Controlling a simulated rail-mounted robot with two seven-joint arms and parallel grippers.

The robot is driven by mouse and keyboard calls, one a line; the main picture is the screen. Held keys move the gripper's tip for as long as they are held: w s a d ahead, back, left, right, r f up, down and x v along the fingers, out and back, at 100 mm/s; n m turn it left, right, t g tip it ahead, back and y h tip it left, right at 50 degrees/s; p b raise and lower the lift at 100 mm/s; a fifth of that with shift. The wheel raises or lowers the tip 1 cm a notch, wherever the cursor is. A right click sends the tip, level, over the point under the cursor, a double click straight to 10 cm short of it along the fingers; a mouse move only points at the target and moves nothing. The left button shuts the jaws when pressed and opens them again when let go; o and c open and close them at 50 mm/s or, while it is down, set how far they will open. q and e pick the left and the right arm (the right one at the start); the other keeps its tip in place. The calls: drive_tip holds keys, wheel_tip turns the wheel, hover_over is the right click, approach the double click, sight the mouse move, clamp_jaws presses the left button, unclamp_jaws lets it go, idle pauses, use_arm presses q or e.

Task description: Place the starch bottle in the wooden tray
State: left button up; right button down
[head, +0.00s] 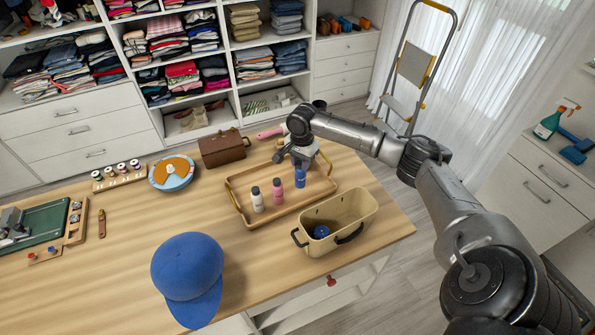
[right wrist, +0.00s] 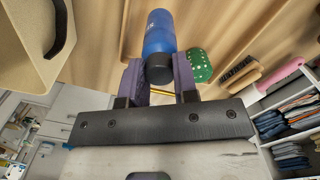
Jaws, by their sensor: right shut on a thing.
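A blue bottle (head: 300,179) with a black cap, which I take to be the starch bottle, is at the right part of the wooden tray (head: 236,200). My right gripper (head: 299,160) reaches down over it from the back. In the right wrist view the gripper's fingers (right wrist: 160,78) are shut on the cap end of the blue bottle (right wrist: 158,32). I cannot tell whether its base touches the tray floor. A white bottle (head: 257,200) and a pink bottle (head: 278,190) stand in the tray to its left. My left gripper is not in view.
A beige bin (head: 345,215) with dark handles stands right in front of the tray. A blue cap (head: 188,268) lies at the front. A brown case (head: 223,148), a round blue-rimmed dish (head: 172,184) and a spool rack (head: 118,176) are behind and left.

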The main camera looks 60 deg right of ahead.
sight(298, 170)
drive_tip(key=shift+w+a+f, duration=0.1)
drive_tip(key=shift+w+f, duration=0.3)
drive_tip(key=shift+w, duration=0.2)
drive_tip(key=shift+f, duration=1.95)
drive_tip(key=c, duration=0.9)
unclamp_jaws()
drive_tip(key=shift+f, duration=0.1)
drive_tip(key=r, duration=1.2)
drive_tip(key=shift+d+r+p, duration=0.1)
drive_tip(key=shift+d+p, duration=0.1)
drive_tip(key=shift+p, duration=0.1)
